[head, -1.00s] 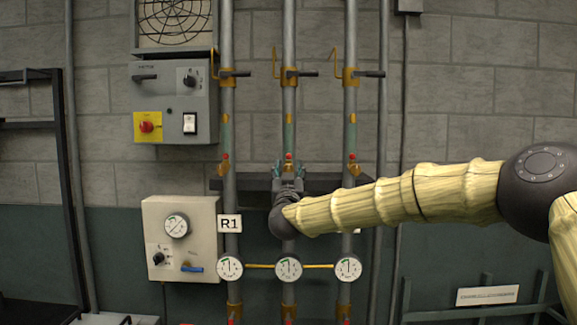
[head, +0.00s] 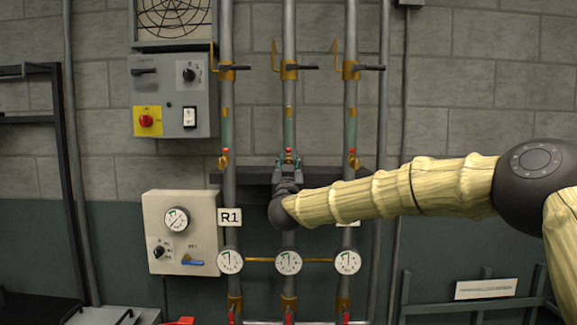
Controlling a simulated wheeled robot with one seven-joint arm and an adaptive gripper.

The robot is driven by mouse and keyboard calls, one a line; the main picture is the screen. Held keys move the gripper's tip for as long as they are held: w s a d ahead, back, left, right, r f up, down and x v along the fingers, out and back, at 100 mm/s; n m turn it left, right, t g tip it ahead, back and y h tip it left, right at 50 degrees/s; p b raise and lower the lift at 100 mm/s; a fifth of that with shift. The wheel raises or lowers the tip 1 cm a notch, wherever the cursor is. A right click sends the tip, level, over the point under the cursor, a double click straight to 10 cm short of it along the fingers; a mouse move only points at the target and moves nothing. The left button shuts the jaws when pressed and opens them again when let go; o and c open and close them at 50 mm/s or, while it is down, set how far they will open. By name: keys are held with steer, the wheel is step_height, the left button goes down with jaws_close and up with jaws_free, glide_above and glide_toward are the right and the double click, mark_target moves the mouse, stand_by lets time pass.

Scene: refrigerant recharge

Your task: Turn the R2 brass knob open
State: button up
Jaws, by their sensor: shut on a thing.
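The R2 brass knob (head: 289,153) is on the middle of three vertical pipes, with a small red tip showing above my fingers. My gripper (head: 288,161) reaches it from the front and is shut on it; the fingers and wrist hide most of the knob. Similar brass knobs with red tips sit on the left pipe (head: 225,160) and the right pipe (head: 352,161). The R1 label (head: 230,217) hangs on the left pipe. No R2 label shows; my arm covers that part of the middle pipe.
Three round gauges sit below my wrist, the middle one (head: 289,262) among them. A grey switch box (head: 168,75) and a pale gauge box (head: 181,210) are at left. Brass valves with dark levers cross the pipes above. My arm comes in from the right.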

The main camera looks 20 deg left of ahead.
steer(key=shift+f+m, duration=0.1)
steer(key=shift+m, duration=0.2)
steer(key=m+h+b, duration=0.3)
steer(key=m+b, duration=0.1)
steer(key=m, duration=0.1)
steer(key=shift+f, duration=0.1)
steer(key=m+h+b, duration=0.1)
steer(key=m, duration=0.2)
steer(key=m+h+b, duration=0.1)
steer(key=m+h, duration=0.1)
steer(key=m, duration=0.1)
steer(key=shift+m+b, duration=0.3)
steer(key=shift+b, duration=0.05)
steer(key=m+g+h, duration=0.1)
steer(key=m, duration=0.1)
steer(key=m+h+b, duration=0.1)
steer(key=m, duration=0.2)
steer(key=shift+g, duration=0.4)
steer(key=m, duration=0.2)
steer(key=m+g, duration=0.1)
steer(key=m, duration=0.1)
steer(key=shift+m+g+b, duration=0.3)
steer(key=shift+b, duration=0.05)
steer(key=o, duration=1)
steer(key=shift+r, duration=0.2)
